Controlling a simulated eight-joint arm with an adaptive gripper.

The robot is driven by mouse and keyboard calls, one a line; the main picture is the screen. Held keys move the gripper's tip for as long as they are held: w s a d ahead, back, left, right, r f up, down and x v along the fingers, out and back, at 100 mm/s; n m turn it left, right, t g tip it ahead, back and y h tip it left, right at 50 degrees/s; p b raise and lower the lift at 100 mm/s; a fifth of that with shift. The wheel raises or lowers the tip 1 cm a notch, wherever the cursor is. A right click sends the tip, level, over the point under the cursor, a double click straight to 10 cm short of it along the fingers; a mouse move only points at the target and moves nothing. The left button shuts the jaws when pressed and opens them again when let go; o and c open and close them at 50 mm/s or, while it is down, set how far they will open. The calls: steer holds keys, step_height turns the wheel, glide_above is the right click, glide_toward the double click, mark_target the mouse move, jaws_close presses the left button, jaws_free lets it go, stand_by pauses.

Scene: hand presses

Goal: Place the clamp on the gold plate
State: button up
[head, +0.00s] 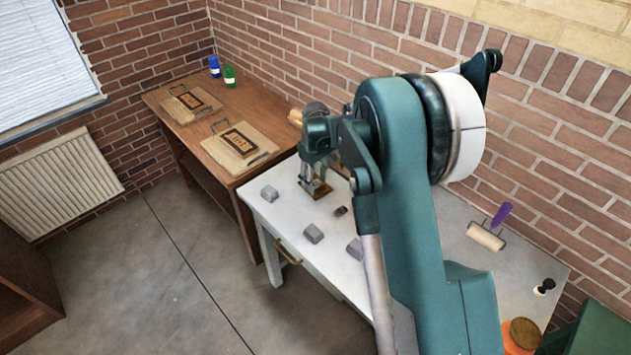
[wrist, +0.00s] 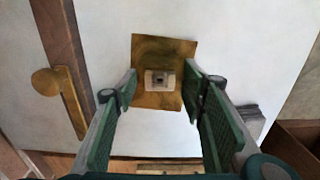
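The gold plate (wrist: 160,48) lies flat on the white table and fills the middle of the wrist view; in the head view its edge (head: 318,191) shows under my gripper. A small pale block with a dark square centre (wrist: 158,80), apparently the clamp, appears over the middle of the plate; I cannot tell whether it touches the plate. My gripper (wrist: 160,86) points down over the plate, its fingers apart on either side of the block with gaps visible. In the head view my gripper (head: 309,178) partly hides the plate and the block.
Grey blocks (head: 269,193) (head: 313,233) lie on the white table (head: 292,213), with a small dark piece (head: 340,211) nearby. A wooden bar with a brass knob (wrist: 45,82) is left of the plate in the wrist view. A roller (head: 486,236) lies to the right.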

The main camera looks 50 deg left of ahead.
mark_target(316, 185)
steer(key=shift+r, duration=0.1)
stand_by(0.3)
step_height(316, 185, up, 12)
steer(key=shift+p, duration=0.3)
stand_by(0.4)
stand_by(0.5)
steer(key=shift+r, duration=0.1)
stand_by(0.4)
